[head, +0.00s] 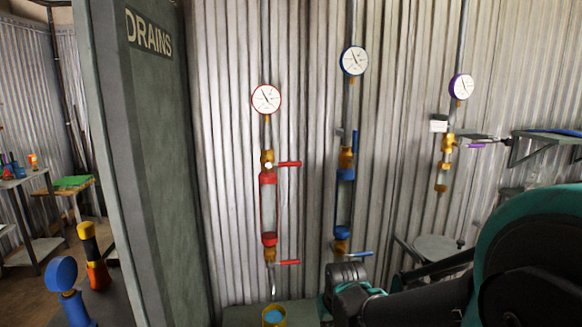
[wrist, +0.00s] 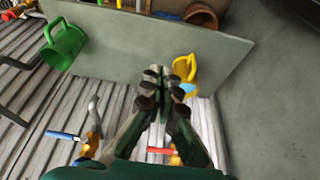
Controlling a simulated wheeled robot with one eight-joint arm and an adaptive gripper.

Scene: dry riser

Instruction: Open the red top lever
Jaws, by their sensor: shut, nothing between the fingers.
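The red top lever (head: 290,164) sticks out level to the right from the brass valve at the top of the red riser in the head view. A second red lever (head: 288,262) sits at the riser's bottom, also level. In the wrist view a red lever (wrist: 163,152), apparently the bottom one, shows partly behind my fingers; I cannot make out the top lever there. My gripper (wrist: 165,82) is shut and empty, apart from the levers. In the head view my arm comes in from the lower right, its end low and right of the red riser; the fingertips cannot be made out.
A blue riser (head: 345,200) with a blue lower lever (head: 360,254) stands right of the red one. A yellow jug (wrist: 181,76) with blue liquid and a green jug (wrist: 64,44) are below. A grey DRAINS panel (head: 150,160) stands at the left.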

